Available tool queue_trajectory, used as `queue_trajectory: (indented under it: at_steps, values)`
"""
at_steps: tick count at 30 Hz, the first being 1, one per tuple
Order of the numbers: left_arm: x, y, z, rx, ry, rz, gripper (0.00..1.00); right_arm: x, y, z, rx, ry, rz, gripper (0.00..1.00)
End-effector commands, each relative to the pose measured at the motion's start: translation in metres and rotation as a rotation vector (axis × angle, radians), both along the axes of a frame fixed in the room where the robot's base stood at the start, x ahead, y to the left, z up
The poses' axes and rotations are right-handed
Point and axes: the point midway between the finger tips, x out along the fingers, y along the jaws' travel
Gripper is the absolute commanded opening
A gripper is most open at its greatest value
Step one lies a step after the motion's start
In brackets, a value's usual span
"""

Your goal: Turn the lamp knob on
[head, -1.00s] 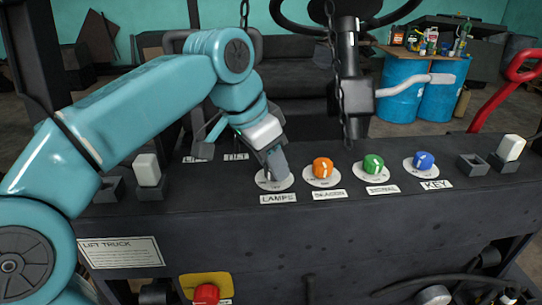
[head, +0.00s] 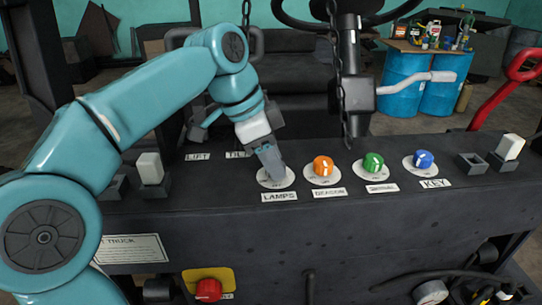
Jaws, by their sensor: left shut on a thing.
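The lamp knob sits on a round white plate (head: 290,180) above the LAMPS label (head: 279,197) on the dark panel. My left gripper (head: 272,172) reaches down over this plate from above and is shut on the lamp knob. The fingers hide the knob, so its pointer direction cannot be seen. My right gripper is not in view.
To the right on the panel stand an orange knob (head: 323,166), a green knob (head: 373,163) and a blue knob (head: 424,159). White-topped levers (head: 150,168) rise at both ends. A chain (head: 341,90) hangs behind the panel. A red button (head: 208,290) is below.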

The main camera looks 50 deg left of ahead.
Motion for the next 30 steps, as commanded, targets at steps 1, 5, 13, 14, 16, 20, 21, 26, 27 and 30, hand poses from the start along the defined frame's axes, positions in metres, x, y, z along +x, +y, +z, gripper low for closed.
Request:
queue_trajectory:
  at_steps: [1,5,13,14,16,20,21,26,27,30]
  values:
    - [0.001,-0.001,0.001,-0.003,-0.007,-0.001,0.1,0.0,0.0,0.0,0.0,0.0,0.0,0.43]
    - [0.001,-0.001,0.001,-0.002,-0.006,-0.001,0.09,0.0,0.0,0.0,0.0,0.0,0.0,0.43]
    - [0.001,-0.001,0.0,-0.001,-0.003,-0.001,0.66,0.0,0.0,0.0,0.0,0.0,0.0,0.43]
    - [0.001,-0.001,0.0,-0.001,-0.003,-0.001,0.66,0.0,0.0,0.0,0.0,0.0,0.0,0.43]
    - [0.001,-0.001,0.0,-0.001,-0.002,0.0,0.66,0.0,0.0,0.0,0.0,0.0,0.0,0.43]
    - [-0.001,0.001,0.005,-0.001,-0.003,0.0,0.66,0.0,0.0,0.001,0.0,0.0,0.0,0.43]
    - [-0.002,0.002,0.01,0.0,-0.004,0.001,0.66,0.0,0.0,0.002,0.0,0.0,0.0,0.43]
    - [-0.011,0.009,0.041,0.001,-0.005,0.002,0.66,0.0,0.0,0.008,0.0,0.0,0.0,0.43]
    - [-0.013,0.011,0.05,0.001,-0.005,0.002,0.66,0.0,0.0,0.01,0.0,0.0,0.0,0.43]
    - [-0.02,0.016,0.072,0.001,-0.004,0.0,0.66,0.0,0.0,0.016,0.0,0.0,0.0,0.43]
